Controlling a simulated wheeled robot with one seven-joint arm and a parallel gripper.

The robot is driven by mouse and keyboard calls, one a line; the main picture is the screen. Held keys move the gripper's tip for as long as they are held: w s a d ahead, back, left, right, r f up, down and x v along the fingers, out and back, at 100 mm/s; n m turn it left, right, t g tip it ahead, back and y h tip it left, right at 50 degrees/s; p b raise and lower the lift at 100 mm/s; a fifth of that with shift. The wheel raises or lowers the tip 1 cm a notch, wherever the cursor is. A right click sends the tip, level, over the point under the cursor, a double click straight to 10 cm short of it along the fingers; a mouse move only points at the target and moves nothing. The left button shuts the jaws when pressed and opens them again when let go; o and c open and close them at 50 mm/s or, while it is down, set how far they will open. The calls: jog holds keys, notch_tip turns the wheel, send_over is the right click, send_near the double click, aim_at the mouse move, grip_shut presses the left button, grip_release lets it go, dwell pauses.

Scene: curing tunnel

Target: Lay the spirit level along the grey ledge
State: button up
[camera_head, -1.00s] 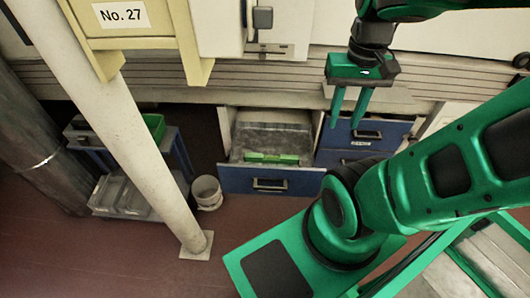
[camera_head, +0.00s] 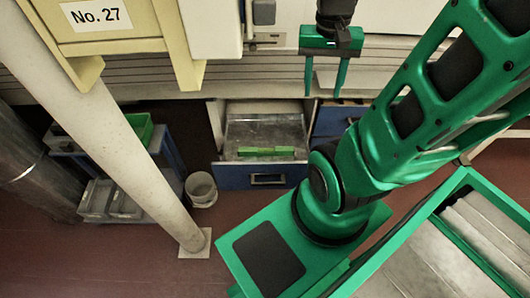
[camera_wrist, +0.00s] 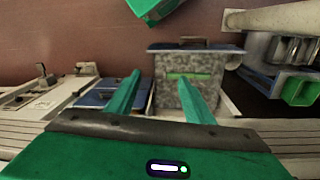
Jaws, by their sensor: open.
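The green bar that looks like the spirit level (camera_head: 265,152) lies flat across the front part of an open drawer (camera_head: 264,178). The wrist view also shows this green bar (camera_wrist: 188,76), between and beyond my fingers. My gripper (camera_head: 323,92) is open and empty, fingers pointing down, above and to the right of the drawer in the head view. It is apart from the bar; the wrist view also shows its spread fingers (camera_wrist: 159,78). A pale grey ribbed strip (camera_head: 130,85) runs along the wall behind; I cannot tell whether it is the grey ledge.
A slanting pale post (camera_head: 120,140) stands left of the drawer, with a white bucket (camera_head: 201,189) at its foot. A cart with a green bin (camera_head: 139,128) stands behind the post. A yellowish cabinet marked No. 27 (camera_head: 97,15) hangs above. Red floor lies open before the drawer.

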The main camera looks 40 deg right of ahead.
jog(key=w+d+f+m, duration=0.4)
jog(key=w+f, duration=0.3)
jog(key=w, duration=0.2)
jog(key=m+t+y, duration=0.1)
jog(key=m+y, duration=0.1)
jog(key=m, duration=1)
send_over(266, 149)
jog(key=f, duration=4.1)
jog(key=shift+s, duration=0.2)
jog(key=shift+w+f, duration=0.15)
jog(key=shift+f, duration=1.2)
jog(key=shift+w+f, duration=0.1)
jog(key=shift+f, duration=1.25)
grip_shut()
